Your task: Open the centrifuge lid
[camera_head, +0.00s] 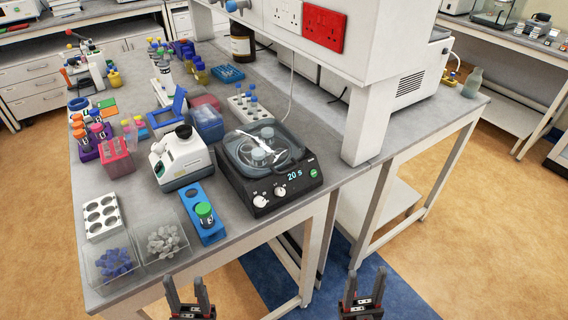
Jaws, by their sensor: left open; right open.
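The centrifuge (262,200) stands near the front right edge of the lab bench. It has a dark body, two white knobs and a display reading "20 s". Its clear lid (264,148) appears closed over the rotor, and grey round shapes show through it. My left gripper (187,285) is open and empty, low in the picture in front of the bench's front edge. My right gripper (364,280) is open and empty, low and to the right of the centrifuge, over the blue floor mat. Both grippers are apart from the centrifuge.
A white device (181,158) stands close left of the centrifuge. A blue rack (206,222) with a green-capped tube is at its front left. Clear bins of blue caps (115,262) and grey caps (163,241) sit at the front edge. A shelf post (368,122) rises behind right.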

